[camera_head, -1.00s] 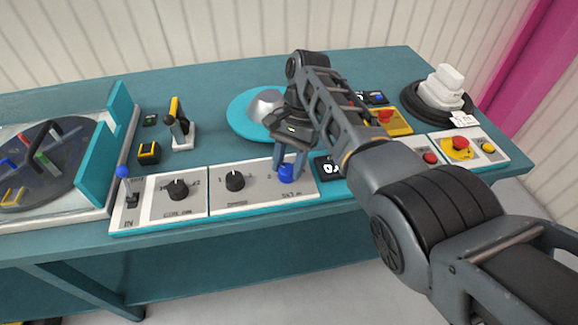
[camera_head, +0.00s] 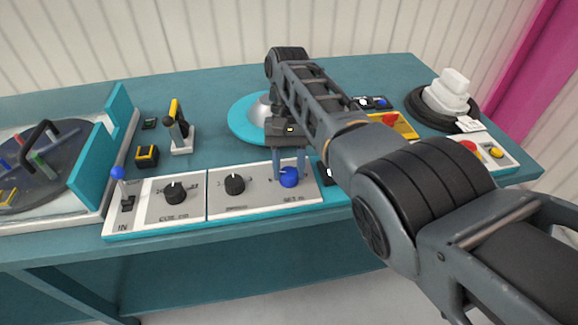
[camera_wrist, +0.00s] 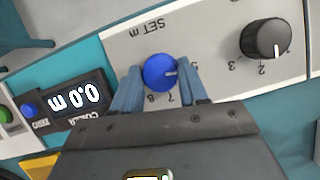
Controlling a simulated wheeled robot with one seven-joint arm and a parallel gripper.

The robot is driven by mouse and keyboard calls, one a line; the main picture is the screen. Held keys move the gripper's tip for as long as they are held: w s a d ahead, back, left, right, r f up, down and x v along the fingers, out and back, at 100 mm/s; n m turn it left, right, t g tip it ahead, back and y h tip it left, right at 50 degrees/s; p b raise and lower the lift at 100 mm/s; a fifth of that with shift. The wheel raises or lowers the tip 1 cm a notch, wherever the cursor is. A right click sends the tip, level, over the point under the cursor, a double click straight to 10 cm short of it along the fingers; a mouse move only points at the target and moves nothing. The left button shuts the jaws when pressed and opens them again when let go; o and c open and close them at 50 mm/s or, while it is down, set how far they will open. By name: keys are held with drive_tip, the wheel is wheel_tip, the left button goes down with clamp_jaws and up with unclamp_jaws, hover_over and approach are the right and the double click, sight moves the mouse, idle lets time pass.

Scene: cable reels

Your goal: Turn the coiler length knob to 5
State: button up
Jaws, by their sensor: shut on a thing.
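The blue knob (camera_head: 289,177) sits at the right end of the white control panel (camera_head: 238,204). In the wrist view the same knob (camera_wrist: 159,72) is beside the print "SET m", upside down. In the wrist view the fingers hide part of the scale. The coiler display (camera_wrist: 76,99) reads 0.0 m.
Two black knobs (camera_head: 235,184) (camera_head: 175,192) and a blue-tipped lever (camera_head: 118,173) stand on the panel to the left. A teal disc (camera_head: 246,120) is behind my gripper. A yellow box with a red button (camera_head: 391,120) and a black reel (camera_head: 434,105) stand to the right.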

idle(0.3)
drive_tip(key=o, duration=1.1)
drive_tip(key=shift+c, duration=0.2)
drive_tip(key=b+v, duration=0.1)
drive_tip(key=v, duration=0.6)
drive_tip(key=shift+r, duration=0.4)
drive_tip(key=shift+w, duration=0.15)
